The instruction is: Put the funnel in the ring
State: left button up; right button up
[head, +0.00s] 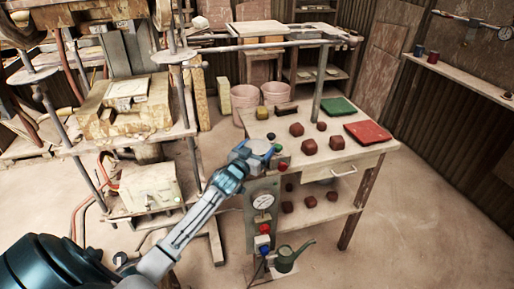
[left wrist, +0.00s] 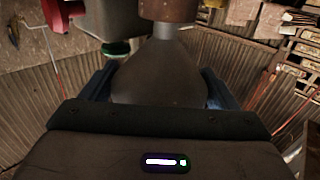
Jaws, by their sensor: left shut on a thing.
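My left gripper (head: 256,156) is at the front left corner of the wooden table in the head view. In the left wrist view its blue fingers (left wrist: 160,92) are shut on a grey funnel (left wrist: 160,75). The funnel's wide part is between the fingers and its narrow neck points to the top of the picture. The neck meets a brown, round-sided piece (left wrist: 168,9) cut off by the top edge; I cannot tell if this is the ring, or if the neck is inside it. In the head view the funnel is small and partly hidden by the gripper. My right gripper is not in view.
Several dark red lumps (head: 309,147), a green sheet (head: 338,107) and a red sheet (head: 368,132) lie on the table. A pressure gauge (head: 263,201) is below the gripper.

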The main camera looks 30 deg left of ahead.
pick_arm(q)
jog(key=shift+f, duration=0.5)
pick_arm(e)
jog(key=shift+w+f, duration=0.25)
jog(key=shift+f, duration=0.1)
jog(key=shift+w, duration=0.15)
pick_arm(q)
jog(key=o, duration=1)
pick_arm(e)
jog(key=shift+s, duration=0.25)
pick_arm(q)
jog(key=shift+s, duration=0.1)
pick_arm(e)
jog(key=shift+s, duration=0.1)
